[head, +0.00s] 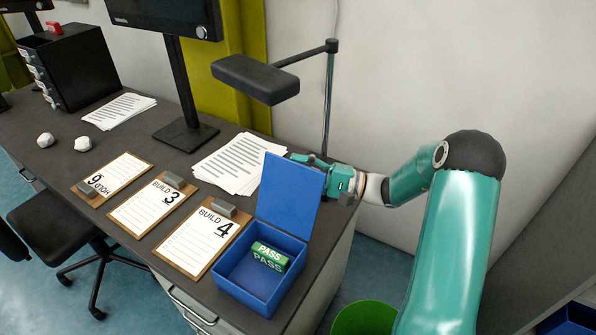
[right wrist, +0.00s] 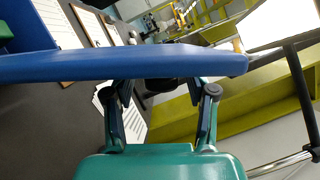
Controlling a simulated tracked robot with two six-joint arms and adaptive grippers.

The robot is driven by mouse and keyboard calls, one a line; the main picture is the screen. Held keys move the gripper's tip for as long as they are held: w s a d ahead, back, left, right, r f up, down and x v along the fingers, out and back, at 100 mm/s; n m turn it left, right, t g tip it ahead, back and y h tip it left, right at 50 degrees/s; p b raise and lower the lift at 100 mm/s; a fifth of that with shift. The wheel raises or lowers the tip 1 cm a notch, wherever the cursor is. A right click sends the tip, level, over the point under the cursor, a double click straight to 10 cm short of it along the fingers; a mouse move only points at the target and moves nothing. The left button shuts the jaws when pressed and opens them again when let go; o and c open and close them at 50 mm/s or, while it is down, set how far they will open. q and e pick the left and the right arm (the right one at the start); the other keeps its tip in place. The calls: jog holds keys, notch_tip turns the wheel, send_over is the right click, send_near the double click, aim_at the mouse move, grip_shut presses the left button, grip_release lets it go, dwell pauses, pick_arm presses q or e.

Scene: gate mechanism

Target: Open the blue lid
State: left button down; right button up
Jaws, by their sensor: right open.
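The blue lid (head: 290,195) stands raised, tilted slightly back, at the rear edge of the blue box (head: 237,290). The box is open, and a green PASS block (head: 269,257) lies inside. My right gripper (head: 312,161) is behind the lid, which hides part of it. In the right wrist view the lid (right wrist: 120,66) crosses the picture as a long blue edge just beyond my open fingers (right wrist: 164,92). Nothing shows between the fingers; I cannot tell whether they touch the lid. My left gripper is out of view.
Clipboards (head: 195,236) lie left of the box, with a paper stack (head: 230,163) behind them. A monitor stand (head: 186,134) and a lamp-like arm (head: 255,79) rise at the back. The desk ends just right of the box; a green bin (head: 365,318) stands below.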

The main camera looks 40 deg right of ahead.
aim_at(295, 177)
grip_shut()
jog(key=b, duration=0.1)
jog(key=a+n+b, duration=0.2)
jog(key=shift+s+a+r+g, duration=0.1)
jog(key=shift+s+r+g, duration=0.25)
jog(key=shift+g, duration=0.05)
jog(key=shift+s+a+r+n+b, duration=0.15)
jog(key=shift+a+r+n+b, duration=0.15)
jog(key=shift+a+r+n, duration=0.15)
jog(key=shift+f, duration=0.1)
